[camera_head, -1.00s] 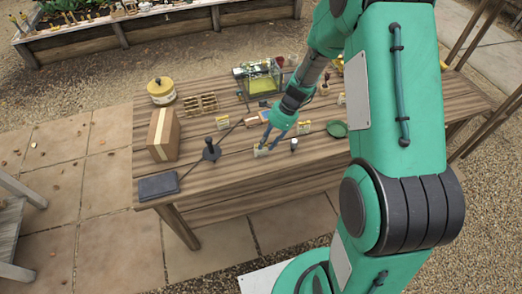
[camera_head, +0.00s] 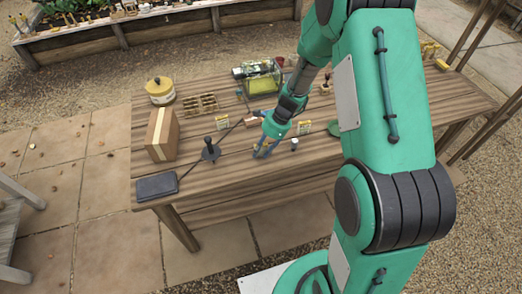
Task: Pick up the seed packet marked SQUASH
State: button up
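My gripper (camera_head: 263,149) is low over the front middle of the wooden table, pointing down. Another small upright packet (camera_head: 304,127) stands to the right of my gripper. The print on both packets is too small to read, so I cannot tell which is marked SQUASH.
The wooden table (camera_head: 225,177) holds a cardboard box (camera_head: 161,134), a yellow-lidded tin (camera_head: 160,91), a divided tray (camera_head: 200,105), a black joystick-like device (camera_head: 210,150), a dark flat box (camera_head: 157,187) and a clear bin (camera_head: 262,77). A green dish (camera_head: 333,129) is partly behind my arm.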

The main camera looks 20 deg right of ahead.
jog(key=shift+c, duration=0.3)
jog(key=c, duration=0.7)
jog(key=shift+o, duration=0.2)
jog(key=shift+r+p, duration=0.35)
jog(key=shift+r, duration=0.55)
notch_tip(320, 180, up, 2)
jog(key=shift+s+r+p, duration=0.1)
jog(key=shift+p, duration=0.35)
jog(key=s, duration=0.5)
jog(key=s+p, duration=0.1)
jog(key=s, duration=0.4)
jog(key=s+r, duration=0.1)
jog(key=s, duration=0.4)
jog(key=shift+s+p, duration=0.35)
jog(key=shift+s, duration=0.05)
